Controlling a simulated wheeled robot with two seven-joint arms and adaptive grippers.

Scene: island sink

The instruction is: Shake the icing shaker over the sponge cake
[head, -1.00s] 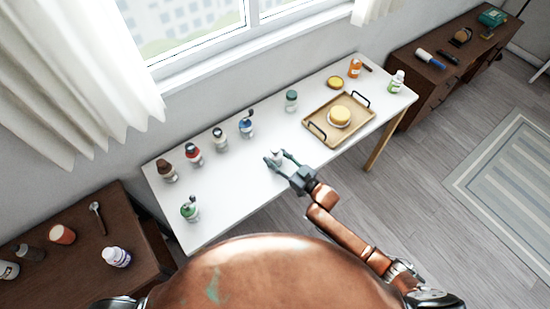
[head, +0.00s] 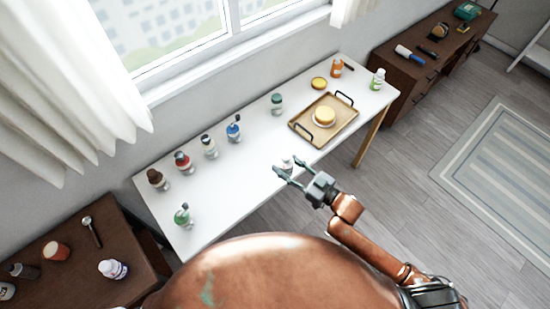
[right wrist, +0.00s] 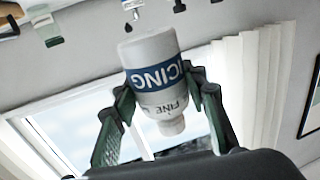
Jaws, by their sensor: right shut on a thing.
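My right gripper (head: 283,168) is shut on the icing shaker (head: 288,163), above the front part of the white table. In the right wrist view the shaker (right wrist: 155,75) is a white bottle with a blue band reading ICING, held between the two green-grey fingers. That view is inverted; the shaker's narrow end points to the picture's bottom, so it stands roughly upright, a little tilted. My left gripper is out of view.
The white table (head: 235,185) carries several bottles along its back and left. A yellow round item (head: 319,83), an orange bottle (head: 336,67) and a green-labelled bottle (head: 377,79) stand near the tray. The tray has two dark raised handles. The table's middle is clear.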

